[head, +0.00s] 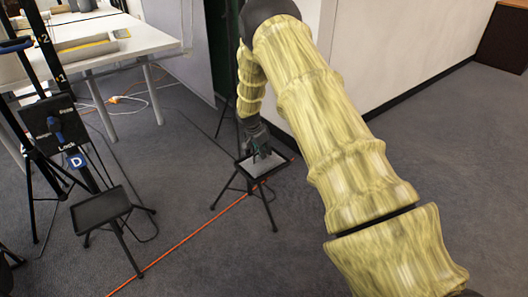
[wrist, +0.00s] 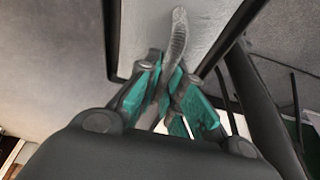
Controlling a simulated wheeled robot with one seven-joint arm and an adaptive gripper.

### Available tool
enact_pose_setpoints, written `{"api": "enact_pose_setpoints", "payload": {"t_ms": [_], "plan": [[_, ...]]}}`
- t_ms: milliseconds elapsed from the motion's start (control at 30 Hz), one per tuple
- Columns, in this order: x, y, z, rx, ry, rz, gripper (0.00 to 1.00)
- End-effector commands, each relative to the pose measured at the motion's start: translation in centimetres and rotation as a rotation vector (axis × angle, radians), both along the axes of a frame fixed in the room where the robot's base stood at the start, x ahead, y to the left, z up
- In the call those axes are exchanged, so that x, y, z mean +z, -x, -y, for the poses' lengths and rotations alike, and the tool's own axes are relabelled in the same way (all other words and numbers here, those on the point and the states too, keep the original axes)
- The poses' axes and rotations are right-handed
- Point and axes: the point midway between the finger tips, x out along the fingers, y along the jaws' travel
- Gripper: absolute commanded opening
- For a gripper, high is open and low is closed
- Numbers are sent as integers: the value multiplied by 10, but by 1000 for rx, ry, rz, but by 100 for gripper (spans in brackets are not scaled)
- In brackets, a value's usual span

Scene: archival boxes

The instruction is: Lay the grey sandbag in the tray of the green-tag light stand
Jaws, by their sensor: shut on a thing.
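My gripper (head: 263,153) is over the small black tray (head: 243,171) of a low stand near the middle of the head view. In the wrist view its teal fingers (wrist: 167,84) are shut on the dark grey strap (wrist: 178,36) of the sandbag. In the head view the bag (head: 268,164) shows within the tray's outline. I cannot tell whether its whole underside touches the tray. No green tag is readable on this stand.
Another black tray (head: 101,208) on a stand with a blue D tag (head: 76,161) stands at left, empty. An orange cable (head: 190,236) crosses the carpet between the stands. A white table (head: 112,38) is at the back left. A pale wall (head: 375,45) is behind my arm.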

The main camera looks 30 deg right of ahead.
Motion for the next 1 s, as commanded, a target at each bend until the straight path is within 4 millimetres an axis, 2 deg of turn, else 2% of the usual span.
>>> {"api": "enact_pose_setpoints", "payload": {"t_ms": [33, 133, 467, 567, 667, 1000], "plan": [[-1, 0, 0, 0, 0, 0, 13], [0, 0, 0, 0, 0, 0, 31], [1, 0, 0, 0, 0, 0, 31], [7, 0, -2, 0, 0, 1, 31], [19, 0, -6, -1, 0, 1, 31], [77, 2, -26, 1, 1, 1, 31]]}}
